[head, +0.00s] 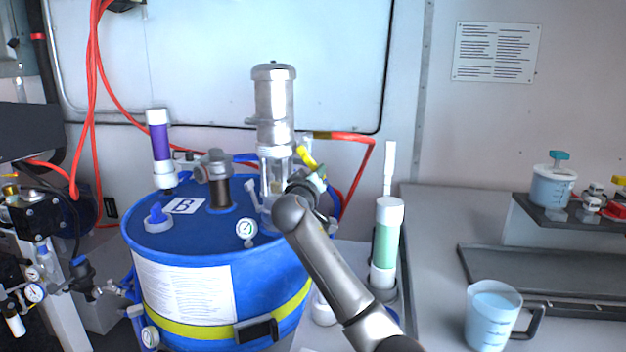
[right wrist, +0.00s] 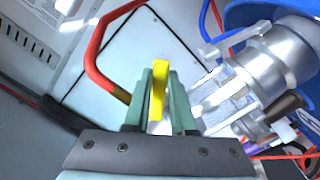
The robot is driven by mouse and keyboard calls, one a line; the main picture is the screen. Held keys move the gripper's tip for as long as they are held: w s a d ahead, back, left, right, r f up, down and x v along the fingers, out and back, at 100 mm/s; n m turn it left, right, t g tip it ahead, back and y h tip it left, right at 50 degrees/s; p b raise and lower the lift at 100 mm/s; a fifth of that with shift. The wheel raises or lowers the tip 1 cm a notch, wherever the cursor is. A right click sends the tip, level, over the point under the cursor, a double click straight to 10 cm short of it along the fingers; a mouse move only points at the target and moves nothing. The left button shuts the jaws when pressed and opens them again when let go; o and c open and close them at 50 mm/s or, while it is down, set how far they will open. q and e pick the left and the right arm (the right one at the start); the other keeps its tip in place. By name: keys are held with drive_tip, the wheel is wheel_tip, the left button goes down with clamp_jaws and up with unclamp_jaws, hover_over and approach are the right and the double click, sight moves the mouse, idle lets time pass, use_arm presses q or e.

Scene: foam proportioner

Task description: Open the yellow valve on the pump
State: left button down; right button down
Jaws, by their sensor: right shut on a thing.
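The pump (head: 274,105) is a silver cylinder standing upright on the blue drum (head: 190,250). The yellow valve handle (head: 307,158) shows at the pump's right side, just above my right gripper (head: 312,180). In the right wrist view the yellow handle (right wrist: 158,90) stands between the two green fingers of my right gripper (right wrist: 160,105), which is shut on it. The pump (right wrist: 265,75) lies to the right of the fingers there. My right arm hides part of the pump's lower right side in the head view. My left gripper is not in view.
A red hose (head: 362,160) runs from behind the pump to the right. A pressure gauge (head: 246,229) sits on the drum top. A green and white tube (head: 386,243) stands right of my arm. A measuring jug (head: 492,316) stands on the grey counter (head: 440,230).

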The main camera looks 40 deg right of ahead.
drive_tip(key=shift+w+a+f+m+b, duration=0.2)
drive_tip(key=shift+w+a+m+b, duration=0.3)
drive_tip(key=shift+m+b, duration=0.8)
drive_tip(key=shift+w+a+f+m+b, duration=0.2)
drive_tip(key=shift+w+a+m+b, duration=0.25)
drive_tip(key=shift+m+b, duration=0.75)
drive_tip(key=shift+w+a+f+m+b, duration=0.2)
drive_tip(key=shift+w+a+m+b, duration=0.25)
drive_tip(key=shift+m+b, duration=0.85)
drive_tip(key=shift+w+d+m, duration=0.1)
drive_tip(key=shift+m, duration=0.2)
drive_tip(key=c, duration=0.7)
unclamp_jaws()
drive_tip(key=shift+c, duration=0.2)
drive_tip(key=shift+p, duration=0.35)
